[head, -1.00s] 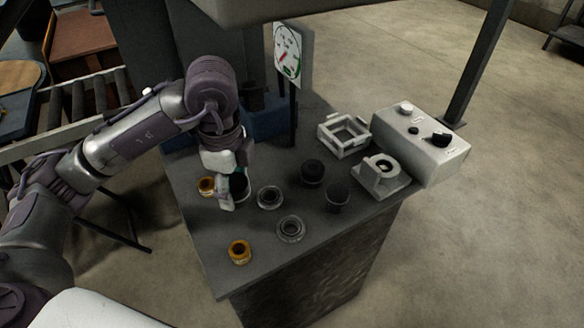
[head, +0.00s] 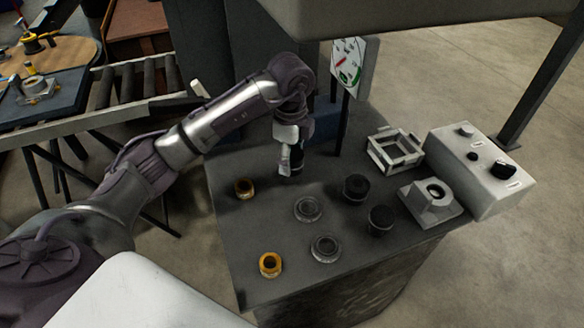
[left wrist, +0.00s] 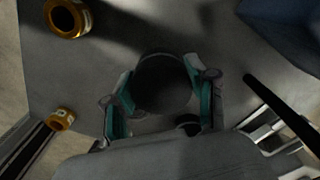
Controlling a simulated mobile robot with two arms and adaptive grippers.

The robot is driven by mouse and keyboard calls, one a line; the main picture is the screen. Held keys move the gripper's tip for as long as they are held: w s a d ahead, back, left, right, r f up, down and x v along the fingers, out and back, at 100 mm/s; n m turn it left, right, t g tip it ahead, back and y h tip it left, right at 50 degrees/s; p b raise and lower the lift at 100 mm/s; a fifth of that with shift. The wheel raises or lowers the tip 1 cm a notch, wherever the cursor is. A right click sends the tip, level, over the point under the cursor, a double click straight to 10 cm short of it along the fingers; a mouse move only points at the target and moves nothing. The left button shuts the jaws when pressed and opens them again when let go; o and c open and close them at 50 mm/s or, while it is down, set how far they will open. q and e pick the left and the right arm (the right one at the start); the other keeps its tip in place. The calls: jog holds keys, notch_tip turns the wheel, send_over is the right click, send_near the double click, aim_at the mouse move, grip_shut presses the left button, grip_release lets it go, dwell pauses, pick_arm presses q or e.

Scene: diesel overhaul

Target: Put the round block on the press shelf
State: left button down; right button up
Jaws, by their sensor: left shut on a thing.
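My left gripper (head: 290,165) is in the middle of the head view, pointing down over the back part of the grey shelf top (head: 265,225). It is shut on a dark round block (left wrist: 163,84), which fills the space between the teal-lined fingers in the left wrist view. In the head view the block (head: 294,168) is a dark shape partly hidden by the fingers. I cannot tell for sure whether its underside touches the top. My right gripper is not in view.
Two orange rings (head: 244,188) (head: 270,264), two clear-grey rings (head: 308,208) (head: 325,248) and two black round pieces (head: 355,187) (head: 381,219) stand on the top. A square frame (head: 395,150), a pale holder (head: 431,199) and a control box (head: 478,168) are at right. A gauge (head: 348,66) stands behind.

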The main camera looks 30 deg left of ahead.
aim_at(291, 179)
pick_arm(q)
jog(key=shift+w+f, duration=0.25)
jog(key=shift+f, duration=1.8)
jog(key=shift+f, duration=0.15)
jog(key=shift+c, duration=1.7)
grip_release()
jog(key=shift+s, duration=0.1)
notch_tip(291, 179, up, 12)
jog(key=shift+r, duration=0.1)
